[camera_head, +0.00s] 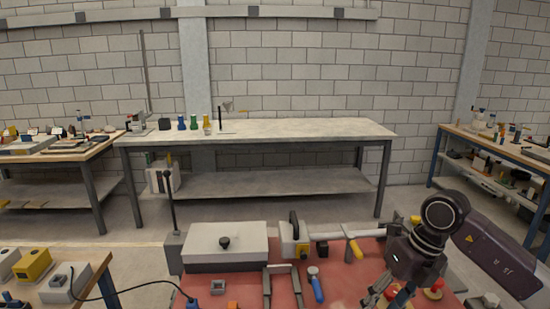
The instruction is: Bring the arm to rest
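My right arm comes in from the right edge, and its dark gripper (382,299) points down over the right part of the red worktop (340,279). Its fingertips are at or past the bottom edge of the picture. Something blue shows by the fingers, and I cannot tell whether it is held or lies behind them. My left gripper is not in view.
A light grey box with a black knob (225,256) stands at the worktop's left. A yellow-and-grey device (294,241), a blue-handled tool (316,288), a yellow-handled tool (355,249) and red knobs (433,292) are near the gripper. A long bench (270,129) stands behind.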

